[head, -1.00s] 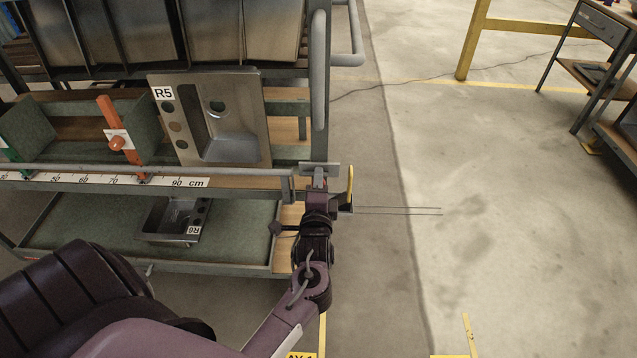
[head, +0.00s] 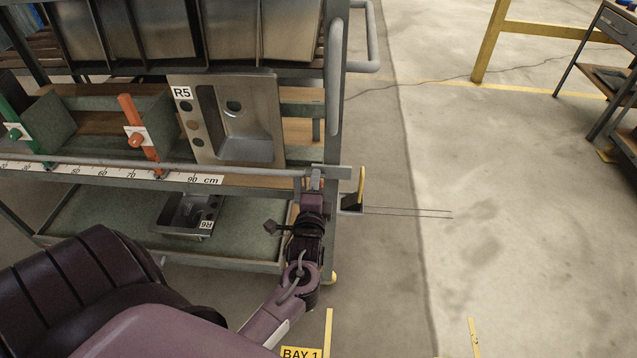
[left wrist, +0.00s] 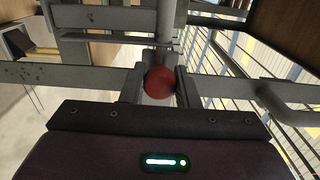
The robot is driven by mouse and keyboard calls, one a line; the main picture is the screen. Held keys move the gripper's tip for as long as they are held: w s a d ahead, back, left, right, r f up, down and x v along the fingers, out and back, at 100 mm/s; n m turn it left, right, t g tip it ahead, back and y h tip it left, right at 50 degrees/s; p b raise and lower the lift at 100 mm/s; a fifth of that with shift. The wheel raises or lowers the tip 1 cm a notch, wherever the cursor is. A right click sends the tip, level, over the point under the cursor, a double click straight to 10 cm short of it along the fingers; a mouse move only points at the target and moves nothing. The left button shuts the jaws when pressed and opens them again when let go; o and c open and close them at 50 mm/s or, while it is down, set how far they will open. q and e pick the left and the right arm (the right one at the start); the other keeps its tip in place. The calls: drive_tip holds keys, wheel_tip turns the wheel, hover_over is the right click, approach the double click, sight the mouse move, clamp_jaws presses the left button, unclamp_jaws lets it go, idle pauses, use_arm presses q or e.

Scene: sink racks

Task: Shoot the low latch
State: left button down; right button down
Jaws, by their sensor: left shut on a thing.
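The low latch is at the right end of the rack's lower front rail. Its red round knob (left wrist: 160,84) shows in the left wrist view, between the two fingers and in front of a grey upright bar. My left gripper (head: 313,180) is shut on this knob, beside the right end of the grey rail (head: 240,170). In the head view the gripper hides the knob, and the bolt is hard to make out. A flat metal plate (head: 338,172) sits just right of the gripper, at the corner post. My right gripper is in neither view.
A steel sink marked R5 (head: 252,115) leans on the middle shelf, and one marked R6 (head: 185,212) lies on the lower shelf. An orange divider (head: 137,125) stands left of R5.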

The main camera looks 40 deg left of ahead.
use_arm(q)
drive_tip(key=c, duration=1.1)
unclamp_jaws()
drive_tip(key=shift+s+a, duration=0.15)
drive_tip(key=shift+a, duration=0.1)
drive_tip(key=shift+v, duration=3.9)
drive_tip(key=shift+d, duration=0.1)
